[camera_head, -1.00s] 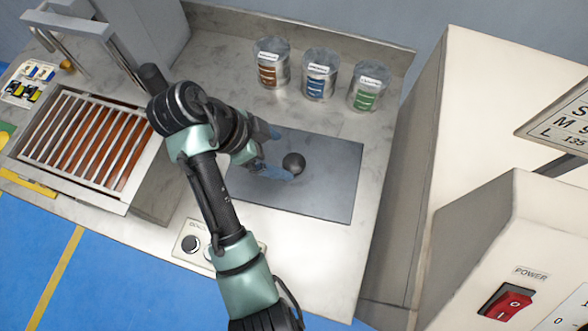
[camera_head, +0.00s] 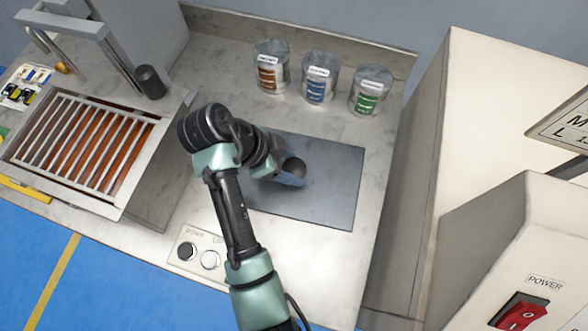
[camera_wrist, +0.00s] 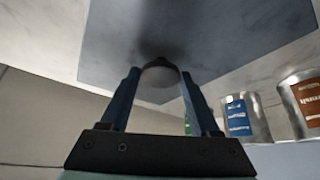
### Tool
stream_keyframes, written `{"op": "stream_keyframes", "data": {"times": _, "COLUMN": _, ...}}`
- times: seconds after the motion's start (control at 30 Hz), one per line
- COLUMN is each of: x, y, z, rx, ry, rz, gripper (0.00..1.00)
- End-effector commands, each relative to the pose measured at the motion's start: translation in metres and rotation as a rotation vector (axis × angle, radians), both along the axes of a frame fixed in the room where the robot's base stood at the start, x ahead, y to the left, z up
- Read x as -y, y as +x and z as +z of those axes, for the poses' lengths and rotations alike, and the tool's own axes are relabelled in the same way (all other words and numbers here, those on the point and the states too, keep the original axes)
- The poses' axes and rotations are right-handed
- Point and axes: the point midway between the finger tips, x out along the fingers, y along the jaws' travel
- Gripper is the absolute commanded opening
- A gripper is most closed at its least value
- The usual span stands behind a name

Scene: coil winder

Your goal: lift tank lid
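The tank lid (camera_head: 335,185) is a flat dark grey plate set in the grey worktop. A round dark knob (camera_head: 294,167) stands on it, left of its middle. My gripper (camera_head: 287,168) is low over the lid at the knob, partly hidden by my wrist in the head view. In the wrist view, the lid (camera_wrist: 225,40) fills the upper middle. The knob (camera_wrist: 160,75) lies between the tips of the two blue fingers, with little room on each side. The fingers stand apart and no firm grip shows.
Several labelled cans, including a brown (camera_head: 271,68), a blue (camera_head: 319,77) and a green one (camera_head: 370,90), stand behind the lid. A slatted basket (camera_head: 85,150) is at left. A button panel (camera_head: 198,250) is in front. A cream cabinet with a red power switch (camera_head: 520,312) is at right.

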Motion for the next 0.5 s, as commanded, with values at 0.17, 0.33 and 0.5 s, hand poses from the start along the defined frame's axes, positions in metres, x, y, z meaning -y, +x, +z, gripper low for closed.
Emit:
{"op": "stream_keyframes", "data": {"times": 0.17, "x": -0.0001, "y": 0.0002, "z": 0.0002, "rx": 0.000, "ry": 0.000, "rz": 0.000, "gripper": 0.29}}
{"op": "stream_keyframes", "data": {"times": 0.33, "x": -0.0002, "y": 0.0002, "z": 0.0004, "rx": 0.000, "ry": 0.000, "rz": 0.000, "gripper": 0.00}}
{"op": "stream_keyframes", "data": {"times": 0.5, "x": -0.0002, "y": 0.0003, "z": 0.0004, "rx": 0.001, "ry": 0.000, "rz": 0.000, "gripper": 0.00}}
